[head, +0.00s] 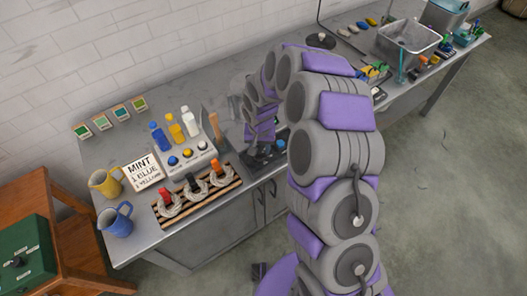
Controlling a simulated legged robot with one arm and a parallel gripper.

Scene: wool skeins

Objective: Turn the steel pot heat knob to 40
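My arm reaches over the worktop and bends down to my gripper (260,149), which is small and dark at the front of the bench. It is over or beside a dark unit (271,166), possibly the heat control. I cannot tell whether they touch. A small blue round part (280,144) shows just right of the gripper. A grey shape behind my wrist may be the steel pot, but my arm covers much of it. No knob scale or number is readable. The fingers are too small and dark to show whether they are open or shut.
A steel basin (408,40) stands far right.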

